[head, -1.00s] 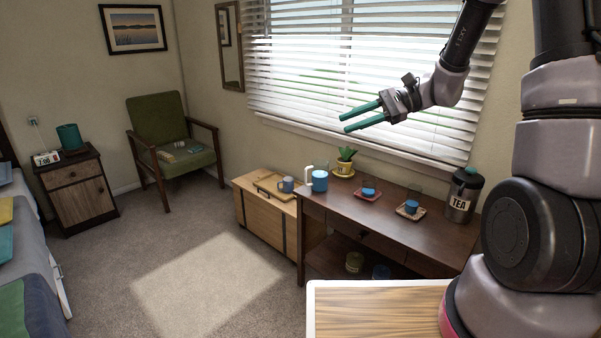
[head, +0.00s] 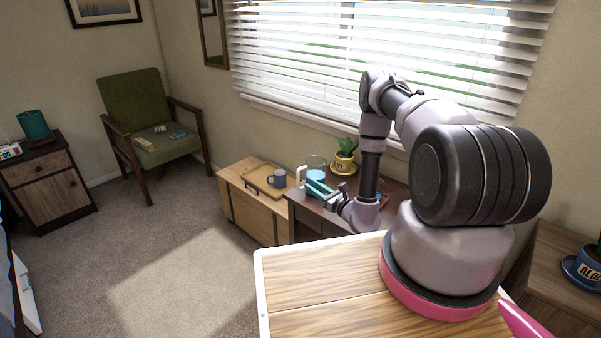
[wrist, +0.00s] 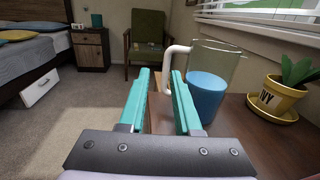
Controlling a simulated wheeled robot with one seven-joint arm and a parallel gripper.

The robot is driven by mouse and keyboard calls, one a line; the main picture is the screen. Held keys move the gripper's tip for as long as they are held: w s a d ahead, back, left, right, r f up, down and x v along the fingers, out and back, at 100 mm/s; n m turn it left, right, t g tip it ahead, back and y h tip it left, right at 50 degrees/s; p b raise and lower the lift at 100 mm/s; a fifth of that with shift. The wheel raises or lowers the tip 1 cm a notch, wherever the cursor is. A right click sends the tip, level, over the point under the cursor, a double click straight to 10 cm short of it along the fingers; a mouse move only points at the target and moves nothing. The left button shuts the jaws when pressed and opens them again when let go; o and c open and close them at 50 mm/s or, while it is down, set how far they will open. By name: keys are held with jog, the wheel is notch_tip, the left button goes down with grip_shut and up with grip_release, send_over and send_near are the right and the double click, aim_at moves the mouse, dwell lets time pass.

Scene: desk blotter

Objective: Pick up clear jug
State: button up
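The clear jug (head: 317,162) has a white handle and blue contents and stands upright on the dark wooden desk. In the wrist view the jug (wrist: 213,76) is ahead and to the right, its handle on its left side. My gripper (head: 312,187) is low at the near side of the jug. In the wrist view my gripper (wrist: 160,72) is open, with two teal fingers apart. The lower part of the handle shows between the fingers, and the right finger covers some of it. I cannot tell whether either finger touches it.
An ivy plant in a yellow pot (head: 344,163) stands just right of the jug. A grey-blue mug (head: 277,179) and a wooden tray (head: 258,171) are on the low chest (head: 262,206) to the left. The window blinds (head: 330,75) are behind.

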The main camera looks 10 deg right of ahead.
aim_at(298, 186)
jog(key=shift+w+d+f+m+h, duration=0.1)
jog(key=shift+d+f+m+h, duration=0.1)
jog(key=shift+f, duration=0.3)
jog(key=shift+d+f+m+h, duration=0.1)
jog(key=shift+f+h, duration=0.1)
jog(key=shift+f, duration=0.25)
jog(key=shift+w+a+f, duration=0.15)
jog(key=shift+w+f, duration=0.1)
jog(key=shift+f, duration=0.05)
jog(key=x, duration=0.5)
jog(key=shift+w, duration=0.2)
jog(key=x, duration=0.5)
jog(key=shift+w+f, duration=0.1)
jog(key=shift+f, duration=0.05)
grip_shut()
